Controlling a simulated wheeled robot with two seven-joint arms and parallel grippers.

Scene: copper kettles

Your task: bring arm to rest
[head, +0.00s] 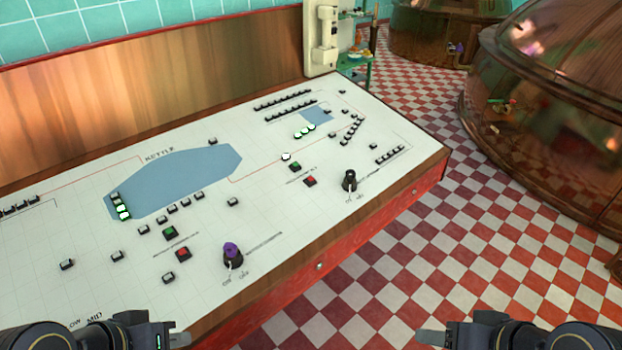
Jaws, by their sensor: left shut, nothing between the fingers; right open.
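My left gripper (181,340) shows at the bottom left of the head view, in front of the near edge of the control panel. It is shut and empty. My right gripper (428,337) shows at the bottom right, over the checkered floor. It is open and holds nothing that I can see. Both grippers are apart from the panel's knobs and buttons.
A white control panel (270,215) with a wooden edge fills the left and middle. It carries a purple knob (231,254), a black knob (349,181) and several buttons. A large copper kettle (560,110) stands at the right. The checkered floor (480,240) between is clear.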

